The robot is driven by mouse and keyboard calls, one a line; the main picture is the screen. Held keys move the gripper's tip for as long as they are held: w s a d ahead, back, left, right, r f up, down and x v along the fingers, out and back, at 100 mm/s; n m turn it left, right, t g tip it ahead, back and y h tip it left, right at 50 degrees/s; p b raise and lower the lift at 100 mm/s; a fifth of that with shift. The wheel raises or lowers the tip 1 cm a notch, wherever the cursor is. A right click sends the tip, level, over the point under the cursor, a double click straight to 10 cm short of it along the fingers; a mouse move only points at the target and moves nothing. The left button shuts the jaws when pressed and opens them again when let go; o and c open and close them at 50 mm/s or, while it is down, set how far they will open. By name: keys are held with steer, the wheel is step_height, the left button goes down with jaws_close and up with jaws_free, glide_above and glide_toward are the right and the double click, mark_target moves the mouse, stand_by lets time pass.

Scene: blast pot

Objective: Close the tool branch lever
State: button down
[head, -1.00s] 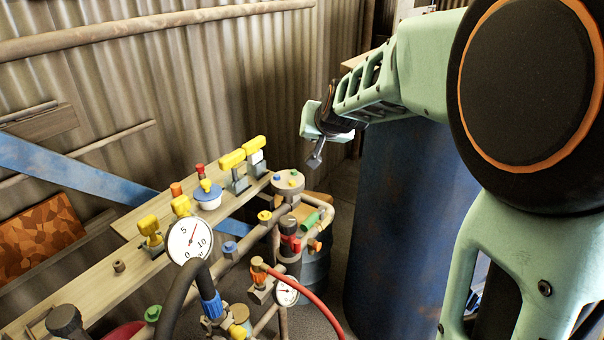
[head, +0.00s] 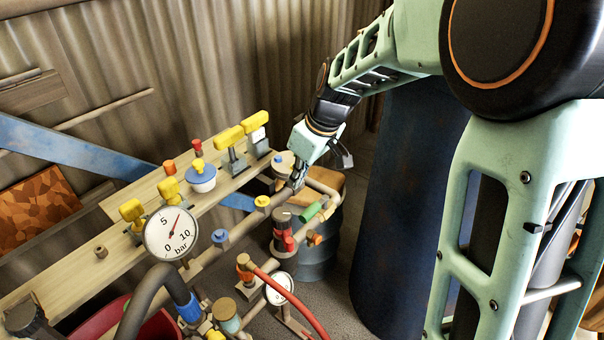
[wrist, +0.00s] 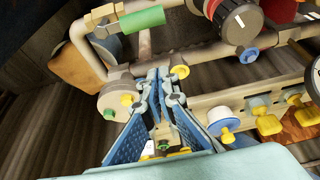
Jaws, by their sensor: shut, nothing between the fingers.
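No label marks the tool branch lever, so I cannot tell which handle it is. A green handle (head: 313,211) lies along a side pipe at the right end of the pipework; it also shows in the wrist view (wrist: 143,20). My gripper (head: 296,186) is shut and empty, pointing down over the pipe's right end, left of the green handle. In the wrist view its fingertips (wrist: 162,76) meet beside the pipe; contact is unclear.
Yellow-handled valves (head: 228,137) stand along a wooden board (head: 110,250). A pressure gauge (head: 171,232) and a smaller gauge (head: 279,288) stand in front. A red hose (head: 300,305) crosses the foreground. A large blue cylinder (head: 405,210) stands to the right, with a ribbed wall behind.

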mark_target(315, 210)
step_height(315, 210, down, 7)
steer(key=d+p, duration=0.1)
steer(key=shift+s+d+p, duration=0.15)
steer(key=shift+s+p, duration=0.15)
steer(key=shift+s, duration=0.1)
steer(key=shift+s+d, duration=0.1)
stand_by(0.3)
